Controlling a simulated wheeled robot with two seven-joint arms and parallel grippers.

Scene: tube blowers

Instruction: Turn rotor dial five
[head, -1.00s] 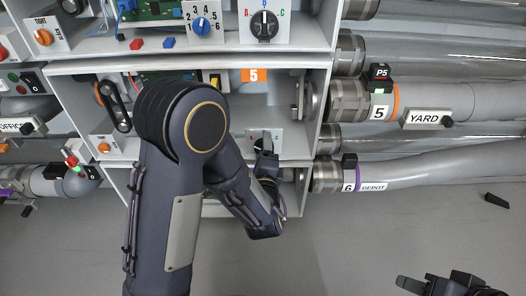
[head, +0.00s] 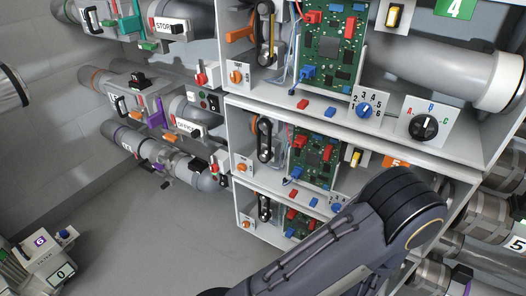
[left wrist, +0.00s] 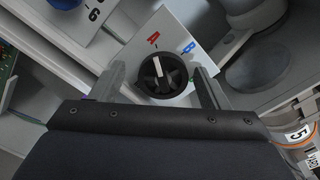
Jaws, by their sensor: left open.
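A black rotor dial (left wrist: 163,73) on a white plate shows in the left wrist view, with a red A and a blue B visible beside it. Its white mark points roughly toward the A. My left gripper (left wrist: 160,82) is open, with one finger on each side of the dial. I cannot tell whether the fingers touch it. In the head view an orange 5 label (head: 396,161) marks the middle compartment. My left arm hides the dial and left gripper there. My right gripper is not in view.
Another A-B-C dial (head: 423,127) and a blue numbered knob (head: 366,110) sit in the compartment above, labelled with a green 4 (head: 455,8). Circuit boards (head: 328,45) fill the shelves. Pipes stand at both sides. A pipe with a 5 tag (left wrist: 298,135) is close by on the right.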

